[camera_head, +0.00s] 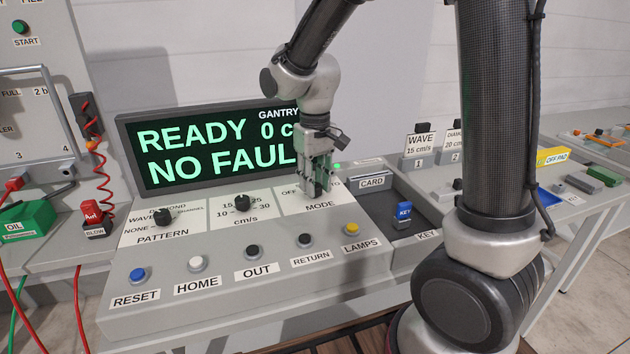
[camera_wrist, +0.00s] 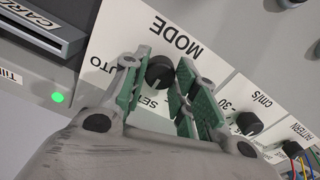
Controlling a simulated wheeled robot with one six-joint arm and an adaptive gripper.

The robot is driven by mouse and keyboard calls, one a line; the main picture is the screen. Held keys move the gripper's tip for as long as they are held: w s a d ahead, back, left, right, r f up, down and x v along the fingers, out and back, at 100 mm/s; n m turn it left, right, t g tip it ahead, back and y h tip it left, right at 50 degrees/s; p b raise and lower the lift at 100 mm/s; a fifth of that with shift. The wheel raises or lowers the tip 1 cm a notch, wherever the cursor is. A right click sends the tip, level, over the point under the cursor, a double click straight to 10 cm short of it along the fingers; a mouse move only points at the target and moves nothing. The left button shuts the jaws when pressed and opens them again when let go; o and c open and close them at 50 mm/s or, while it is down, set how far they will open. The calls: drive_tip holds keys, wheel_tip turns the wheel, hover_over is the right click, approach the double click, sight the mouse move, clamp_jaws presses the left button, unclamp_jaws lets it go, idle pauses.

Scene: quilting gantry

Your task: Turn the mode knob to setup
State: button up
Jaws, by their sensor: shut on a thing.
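The mode knob (camera_wrist: 160,71) is a small round black knob on a white plate marked MODE, AUTO and a partly covered label starting SET. A pale mark on its face appears to point toward the SET label. My gripper (camera_wrist: 158,76) has its green-padded fingers on either side of the knob and is shut on it. In the head view my gripper (camera_head: 317,184) points down onto the MODE plate (camera_head: 338,203) at the right of the sloped console, and its fingers hide the knob. OFF shows beside them.
The cm/s knob (camera_head: 243,202) and pattern knob (camera_head: 163,216) stand to the left. A row of buttons, including the yellow lamps button (camera_head: 352,229), lies in front. Behind is the lit display (camera_head: 215,148). A tray with a blue key (camera_head: 404,213) is to the right.

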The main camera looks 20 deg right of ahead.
sight(325, 202)
drive_tip(key=shift+w, duration=0.1)
drive_tip(key=o, duration=1)
wheel_tip(325, 202, up, 12)
idle(0.4)
drive_tip(key=s+d+m+t, duration=0.1)
drive_tip(key=s+d, duration=0.4)
drive_tip(key=s, duration=0.1)
drive_tip(key=s+d+m+t, duration=0.1)
drive_tip(key=s+d+t, duration=0.1)
drive_tip(key=s+d, duration=0.3)
drive_tip(key=s+d+r+m+t, duration=0.1)
drive_tip(key=s+d, duration=0.4)
drive_tip(key=s, duration=0.3)
drive_tip(key=shift+s, duration=0.2)
